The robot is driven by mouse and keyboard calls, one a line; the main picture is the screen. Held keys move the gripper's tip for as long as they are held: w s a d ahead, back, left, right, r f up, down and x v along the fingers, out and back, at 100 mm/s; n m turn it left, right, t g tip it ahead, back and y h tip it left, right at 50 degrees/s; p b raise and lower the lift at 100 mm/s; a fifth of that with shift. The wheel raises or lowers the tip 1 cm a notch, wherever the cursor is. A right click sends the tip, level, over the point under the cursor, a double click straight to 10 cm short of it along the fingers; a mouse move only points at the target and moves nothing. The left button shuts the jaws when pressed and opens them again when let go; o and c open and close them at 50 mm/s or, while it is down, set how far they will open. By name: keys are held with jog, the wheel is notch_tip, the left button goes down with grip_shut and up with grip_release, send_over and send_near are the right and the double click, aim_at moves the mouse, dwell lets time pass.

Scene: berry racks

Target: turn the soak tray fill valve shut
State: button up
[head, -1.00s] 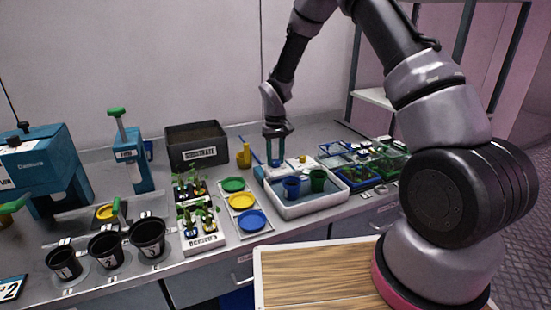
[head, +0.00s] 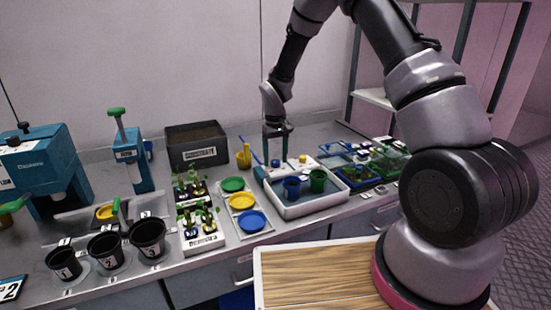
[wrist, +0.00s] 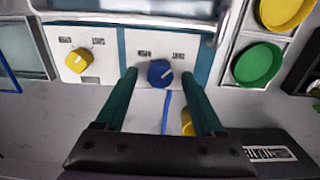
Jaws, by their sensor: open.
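The soak tray (head: 330,199) is a white basin holding a blue pot and a green pot. On the panel at its back edge are a blue knob (wrist: 160,73) with a white pointer line and a yellow knob (wrist: 78,60); the labels are too small to read. I cannot tell for certain from the labels which knob is the fill valve. My gripper (head: 276,153) is open over the blue knob. In the wrist view, its two teal fingers stand on either side of the blue knob, with gaps at both sides. The yellow knob (head: 303,159) also shows in the head view, right of my gripper.
A yellow cup (head: 244,157) and a dark substrate box (head: 197,166) stand left of my gripper. Coloured dishes (head: 242,201), seedling trays and black pots are further left. Planted trays (head: 350,172) with blue and green frames lie to the right.

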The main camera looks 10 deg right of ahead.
notch_tip(320, 180, up, 11)
jog(key=shift+f, duration=0.15)
dwell(0.4)
notch_tip(320, 180, up, 12)
jog(key=m+t, duration=0.2)
send_over(276, 161)
jog(key=s+d, duration=0.4)
jog(key=d, duration=0.1)
jog(key=s+d+r+m+t+y, duration=0.1)
jog(key=s+d+r+m, duration=0.1)
jog(key=s+d+r, duration=0.45)
jog(key=s+d+r+m+t, duration=0.1)
jog(key=s+d+r+t, duration=0.1)
jog(key=s, duration=0.7)
jog(key=s+d+r+m+t+y, duration=0.1)
jog(key=s+d+r+m+t, duration=0.1)
jog(key=s+r, duration=0.3)
jog(key=s, duration=0.3)
jog(key=shift+s+d+r+m, duration=0.2)
jog(key=shift+s+r+m, duration=0.05)
jog(key=shift+s+m, duration=0.1)
